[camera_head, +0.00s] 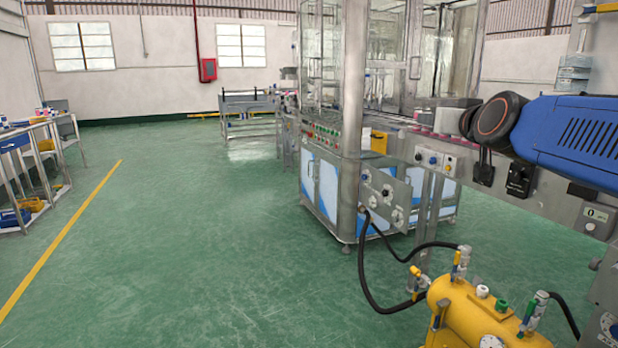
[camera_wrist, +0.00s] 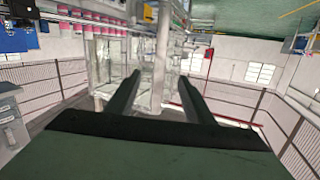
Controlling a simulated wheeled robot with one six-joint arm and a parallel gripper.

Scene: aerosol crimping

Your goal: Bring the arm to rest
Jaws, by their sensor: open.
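My gripper (camera_wrist: 160,80) shows in the wrist view as two dark fingers spread apart, with nothing between them. The wrist picture is turned over, with the green floor at the top and the walls lower down. Beyond the fingers, well apart from them, are the clear panels and metal post of the machine (camera_wrist: 163,50). In the head view the fingers cannot be made out.
In the head view, a glass-walled machine (camera_head: 322,190) with a conveyor stands centre right. A yellow tank (camera_head: 480,318) with black hoses is at the lower right. A metal rack (camera_head: 45,175) stands at the left. Green floor (camera_head: 190,230) between them is clear. Pink-and-white cans (camera_wrist: 95,25) line up in the wrist view.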

